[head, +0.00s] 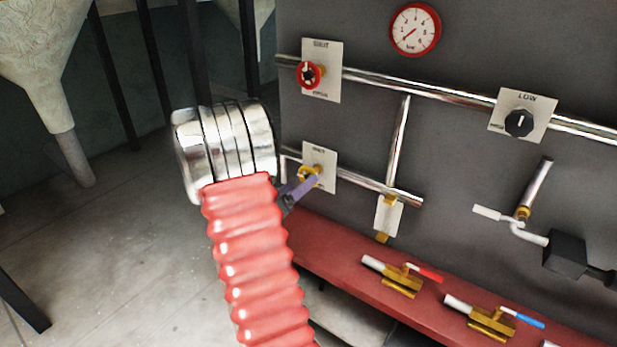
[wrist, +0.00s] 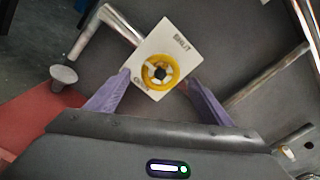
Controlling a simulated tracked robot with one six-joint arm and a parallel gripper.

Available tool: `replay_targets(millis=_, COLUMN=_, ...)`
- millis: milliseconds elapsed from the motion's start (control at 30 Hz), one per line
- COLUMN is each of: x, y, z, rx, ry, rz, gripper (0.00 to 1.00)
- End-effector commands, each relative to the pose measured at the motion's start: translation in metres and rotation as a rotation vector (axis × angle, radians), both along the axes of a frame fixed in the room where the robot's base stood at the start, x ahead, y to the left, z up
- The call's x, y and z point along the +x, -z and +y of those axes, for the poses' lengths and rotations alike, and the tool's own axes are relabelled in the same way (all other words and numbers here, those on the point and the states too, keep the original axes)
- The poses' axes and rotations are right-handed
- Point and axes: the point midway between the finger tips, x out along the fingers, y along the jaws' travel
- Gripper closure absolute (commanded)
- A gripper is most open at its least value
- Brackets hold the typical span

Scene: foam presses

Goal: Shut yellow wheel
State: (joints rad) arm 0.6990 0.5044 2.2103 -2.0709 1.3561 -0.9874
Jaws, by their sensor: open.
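The yellow wheel (wrist: 160,72) sits on a white plate (wrist: 176,42) marked SHUT at one end and, it seems, OPEN at the other. In the wrist view my gripper (wrist: 158,80) is open, its purple fingers on either side of the wheel's near part. I cannot tell whether they touch it. In the head view the yellow wheel (head: 307,175) is partly hidden behind a purple finger of my gripper (head: 302,187). My red ribbed arm with its silver end covers much of the middle of that view.
A red wheel (head: 310,74) is on the pipe above, with a black knob (head: 519,122) to the right and a gauge (head: 415,29) on top. Red-handled (head: 401,279) and blue-handled (head: 492,323) valves lie on the red ledge (head: 335,262). Pipes run beside the wheel.

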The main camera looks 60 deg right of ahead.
Motion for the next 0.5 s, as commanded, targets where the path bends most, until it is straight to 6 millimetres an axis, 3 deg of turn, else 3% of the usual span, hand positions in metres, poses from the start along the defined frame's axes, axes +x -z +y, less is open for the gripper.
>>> replay_targets(millis=300, x=-0.007, y=0.000, z=-0.045, rx=-0.001, ry=0.001, rz=-0.002, gripper=0.26)
replay_targets(millis=500, x=-0.008, y=0.000, z=-0.056, rx=0.000, ry=-0.001, rz=-0.001, gripper=0.26)
